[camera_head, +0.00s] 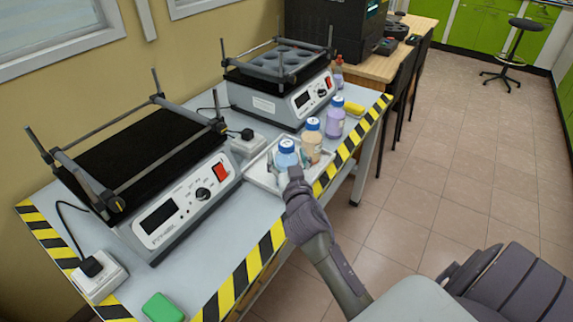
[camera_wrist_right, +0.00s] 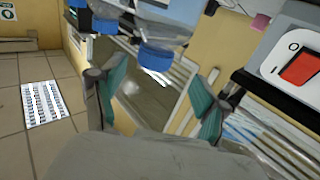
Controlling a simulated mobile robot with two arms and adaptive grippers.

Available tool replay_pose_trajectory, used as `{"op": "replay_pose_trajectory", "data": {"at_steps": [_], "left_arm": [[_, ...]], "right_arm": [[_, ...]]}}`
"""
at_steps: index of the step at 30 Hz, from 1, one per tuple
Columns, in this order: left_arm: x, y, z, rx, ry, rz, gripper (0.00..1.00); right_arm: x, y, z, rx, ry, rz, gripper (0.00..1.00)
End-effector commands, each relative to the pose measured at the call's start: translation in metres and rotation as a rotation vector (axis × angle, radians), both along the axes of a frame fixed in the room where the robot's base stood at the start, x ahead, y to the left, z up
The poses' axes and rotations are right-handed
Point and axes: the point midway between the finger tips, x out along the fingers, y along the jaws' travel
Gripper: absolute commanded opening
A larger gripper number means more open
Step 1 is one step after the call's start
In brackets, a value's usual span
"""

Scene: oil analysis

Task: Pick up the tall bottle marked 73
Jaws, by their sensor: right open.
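Three blue-capped bottles stand in a row on the workbench: a pale clear-blue one (camera_head: 287,157), a peach one (camera_head: 311,146) and a purple one (camera_head: 335,121). No number is readable, so I cannot tell which is marked 73. My right gripper (camera_head: 292,178) is at the near side of the pale bottle, partly in front of it. In the right wrist view, my right gripper (camera_wrist_right: 160,95) has its teal pads spread apart. A blue cap (camera_wrist_right: 156,60) shows between and beyond the pads, apparently not gripped. My left gripper is not in view.
A white tray (camera_head: 259,177) lies by the pale bottle. Two shaker machines, one near (camera_head: 185,208) and one far (camera_head: 291,103), fill the bench's wall side. A green block (camera_head: 163,308) lies at the near edge. Open floor (camera_head: 440,150) is to the right.

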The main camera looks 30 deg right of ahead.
Motion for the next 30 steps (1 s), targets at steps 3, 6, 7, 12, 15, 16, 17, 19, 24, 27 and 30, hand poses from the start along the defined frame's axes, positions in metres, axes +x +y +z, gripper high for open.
{"op": "replay_pose_trajectory", "data": {"at_steps": [3,6,7,12,15,16,17,19,24,27,30], "left_arm": [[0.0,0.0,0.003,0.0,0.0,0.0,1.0],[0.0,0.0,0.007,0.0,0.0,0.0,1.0],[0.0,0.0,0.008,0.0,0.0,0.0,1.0],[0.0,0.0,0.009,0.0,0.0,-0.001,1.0],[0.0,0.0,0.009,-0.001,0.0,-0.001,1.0],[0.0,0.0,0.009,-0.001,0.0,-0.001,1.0],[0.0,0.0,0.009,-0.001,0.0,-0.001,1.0],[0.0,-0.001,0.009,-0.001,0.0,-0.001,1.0],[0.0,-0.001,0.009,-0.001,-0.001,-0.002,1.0],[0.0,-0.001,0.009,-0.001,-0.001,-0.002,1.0],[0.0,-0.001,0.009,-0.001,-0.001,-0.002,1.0]], "right_arm": [[0.008,-0.005,0.001,-0.002,0.001,0.0,0.74],[0.02,-0.015,0.003,-0.005,0.001,0.0,0.74],[0.024,-0.018,0.004,-0.005,0.001,0.0,0.74],[0.043,-0.026,0.002,-0.002,0.001,0.001,0.74],[0.046,-0.028,0.001,0.001,0.002,0.001,0.74],[0.046,-0.028,0.0,0.001,0.002,0.0,0.74],[0.046,-0.028,0.0,0.001,0.002,0.001,0.74],[0.046,-0.028,0.0,0.001,0.002,0.0,0.74],[0.046,-0.028,0.0,0.001,0.002,0.0,0.56],[0.046,-0.028,0.0,0.001,0.002,0.0,0.39],[0.046,-0.028,0.0,0.001,0.002,0.0,0.22]]}}
